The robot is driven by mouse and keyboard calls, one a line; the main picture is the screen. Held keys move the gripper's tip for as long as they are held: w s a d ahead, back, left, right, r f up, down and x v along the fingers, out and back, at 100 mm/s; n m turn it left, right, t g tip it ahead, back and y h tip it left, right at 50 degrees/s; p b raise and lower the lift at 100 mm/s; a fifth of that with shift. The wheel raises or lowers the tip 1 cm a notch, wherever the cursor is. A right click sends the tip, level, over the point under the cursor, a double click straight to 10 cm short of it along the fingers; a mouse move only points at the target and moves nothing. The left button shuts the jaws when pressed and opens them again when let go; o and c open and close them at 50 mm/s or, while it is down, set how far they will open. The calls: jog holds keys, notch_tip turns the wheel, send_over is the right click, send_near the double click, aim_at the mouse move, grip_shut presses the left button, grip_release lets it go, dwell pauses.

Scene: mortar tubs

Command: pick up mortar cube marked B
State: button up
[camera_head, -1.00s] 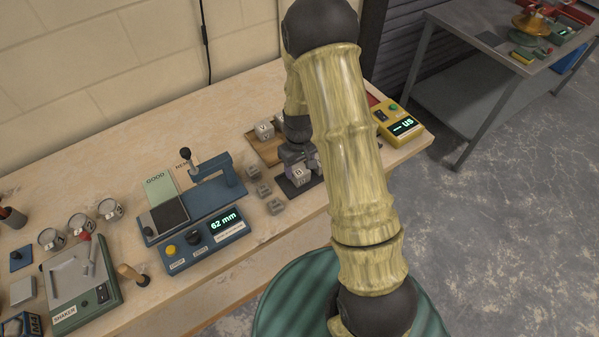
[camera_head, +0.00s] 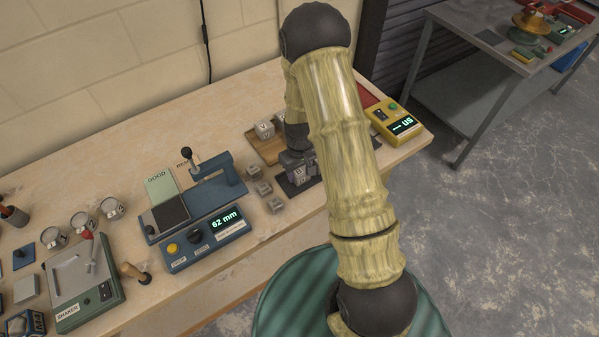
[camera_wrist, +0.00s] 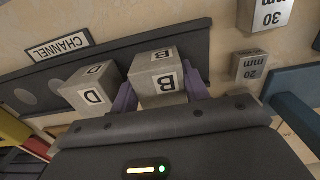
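The mortar cube marked B (camera_wrist: 160,80) is grey with white letter labels and sits over the dark channel plate (camera_wrist: 192,50) in the wrist view. My gripper (camera_wrist: 160,90) has one purple finger on each side of it. The fingers look very close to its sides, but I cannot tell whether they press on it. The cube marked D (camera_wrist: 91,90) stands just left of B, close to the left finger. In the head view my gripper (camera_head: 297,156) is low over the plate, and the arm and gripper hide part of the cubes there.
Small grey spacer blocks (camera_head: 264,188) lie left of the plate. A wooden tray (camera_head: 268,149) with a cube is behind. A yellow meter (camera_head: 396,122) stands to the right, a blue gauge (camera_head: 205,243) reading 62 mm to the left.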

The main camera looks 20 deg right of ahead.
jog(key=shift+c, duration=0.9)
jog(key=shift+r, duration=0.1)
notch_tip(320, 180, up, 10)
jog(key=shift+f+b, duration=0.1)
jog(key=shift+b, duration=0.8)
